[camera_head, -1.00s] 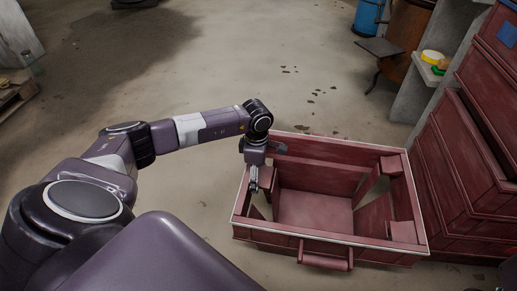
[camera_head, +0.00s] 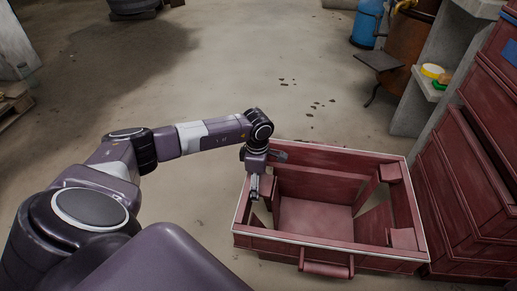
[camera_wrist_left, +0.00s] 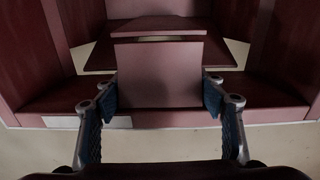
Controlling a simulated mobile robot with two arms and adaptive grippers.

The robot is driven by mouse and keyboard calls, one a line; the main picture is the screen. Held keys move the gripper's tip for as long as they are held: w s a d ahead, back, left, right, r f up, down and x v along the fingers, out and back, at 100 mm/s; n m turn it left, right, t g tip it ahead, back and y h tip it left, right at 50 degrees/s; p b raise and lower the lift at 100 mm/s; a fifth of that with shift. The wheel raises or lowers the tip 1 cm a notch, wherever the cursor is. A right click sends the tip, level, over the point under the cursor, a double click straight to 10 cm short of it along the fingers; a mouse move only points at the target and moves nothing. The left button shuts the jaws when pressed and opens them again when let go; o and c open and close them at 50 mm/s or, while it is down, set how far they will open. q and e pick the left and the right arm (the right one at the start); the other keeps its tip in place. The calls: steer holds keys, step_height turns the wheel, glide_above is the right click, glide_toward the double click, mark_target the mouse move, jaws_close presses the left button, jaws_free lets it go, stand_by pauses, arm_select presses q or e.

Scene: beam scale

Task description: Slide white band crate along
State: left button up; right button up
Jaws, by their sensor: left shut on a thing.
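The dark red crate with a white band along its rim (camera_head: 335,258) stands open on the floor in the head view, right of centre. It looks empty apart from inner panels and blocks. My left gripper (camera_head: 254,188) reaches down at its left wall. In the left wrist view my left gripper (camera_wrist_left: 160,98) has its two blue-padded fingers on either side of a reddish upright block of the crate (camera_wrist_left: 158,75) and is shut on it. The crate's front handle (camera_head: 327,270) is free. My right gripper is not in view.
A tall stack of dark red chests (camera_head: 470,190) stands close to the crate's right side. Behind are a concrete shelf (camera_head: 412,112) with a yellow roll (camera_head: 432,71), a rusty drum (camera_head: 408,42) and a blue cylinder (camera_head: 366,24). The floor beyond the crate is clear apart from dark specks.

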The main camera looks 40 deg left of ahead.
arm_select(q)
steer(key=shift+w+a+r, duration=0.15)
steer(key=shift+w, duration=0.05)
steer(key=o, duration=2.2)
steer(key=shift+s+a+f, duration=0.2)
steer(key=shift+s+f, duration=0.2)
steer(key=shift+s, duration=0.05)
steer(key=shift+w+r, duration=0.1)
steer(key=shift+r, duration=0.4)
steer(key=r, duration=1.1)
steer(key=shift+w+d+r, duration=0.2)
steer(key=shift+w+r, duration=0.05)
steer(key=shift+r, duration=0.1)
